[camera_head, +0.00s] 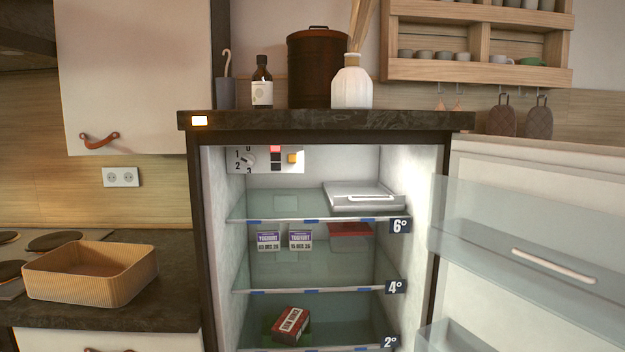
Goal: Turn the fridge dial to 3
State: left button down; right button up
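The fridge (205,230) stands open with its inside lit. Its dial (248,160) is a small round knob on the white control panel (292,167) at the top left of the inside. The numbers 0, 1, 2 and 3 are printed around the dial, with 0 and 3 partly cut off or hard to see. The dial's exact pointing is too small to tell. Red, black and orange parts sit to its right on the panel. Neither of my grippers is in view.
The fridge door (545,170) is swung open to the right, with clear door shelves. Glass shelves hold a silver box (364,196), yoghurts (269,241) and a red carton (290,325). A ribbed basket (100,287) stands on the left counter. Space before the panel is clear.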

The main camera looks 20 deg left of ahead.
aim_at(248, 159)
jog(key=u, duration=1.4)
